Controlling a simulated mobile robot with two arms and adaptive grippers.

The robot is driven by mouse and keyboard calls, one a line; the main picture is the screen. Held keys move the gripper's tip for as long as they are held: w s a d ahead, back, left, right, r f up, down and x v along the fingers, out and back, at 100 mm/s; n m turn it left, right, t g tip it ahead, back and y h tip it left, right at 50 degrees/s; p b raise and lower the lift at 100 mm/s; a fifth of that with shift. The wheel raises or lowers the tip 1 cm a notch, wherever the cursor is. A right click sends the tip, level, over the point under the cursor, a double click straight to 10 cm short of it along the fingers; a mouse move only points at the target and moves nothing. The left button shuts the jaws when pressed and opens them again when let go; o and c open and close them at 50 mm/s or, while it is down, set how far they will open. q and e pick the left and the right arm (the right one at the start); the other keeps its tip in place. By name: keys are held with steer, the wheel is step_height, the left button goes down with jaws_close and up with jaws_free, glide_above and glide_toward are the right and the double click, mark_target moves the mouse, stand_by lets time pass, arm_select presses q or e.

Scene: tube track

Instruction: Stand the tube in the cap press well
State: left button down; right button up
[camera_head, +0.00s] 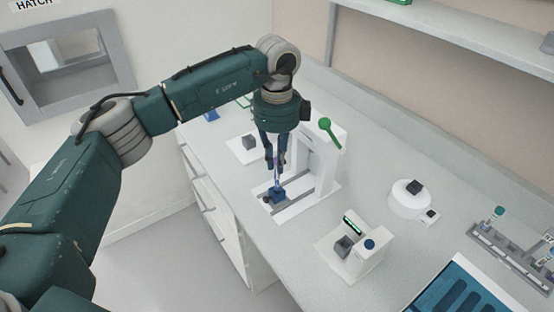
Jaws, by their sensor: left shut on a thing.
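My left gripper (276,165) points down at the cap press and is shut on the tube (278,181). The tube is small and slim, upright, with its upper part between the fingers. Its lower end is at the small blue well block (277,195) on the press base. I cannot tell whether the tube is inside the well or just above it. The cap press (327,165) is a white stand with a green lever (329,134) at its top right. My left wrist hides part of the press. My right gripper is not in view.
A white device with a green display and a blue knob (369,245) stands in front of the press. A round white device (408,200) is to the right, a grey tube rack (510,255) farther right. A blue tray (455,290) is at lower right. Bare counter (300,262) lies between.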

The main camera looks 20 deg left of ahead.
arm_select(q)
steer(key=shift+f, duration=0.2)
steer(key=shift+f+b, duration=0.4)
steer(key=shift+b, duration=0.1)
steer(key=shift+f, duration=0.2)
steer(key=shift+f+b, duration=0.35)
steer(key=shift+b, duration=0.05)
steer(key=shift+f, duration=0.1)
stand_by(0.3)
steer(key=c, duration=1.7)
jaws_free()
steer(key=shift+o, duration=0.2)
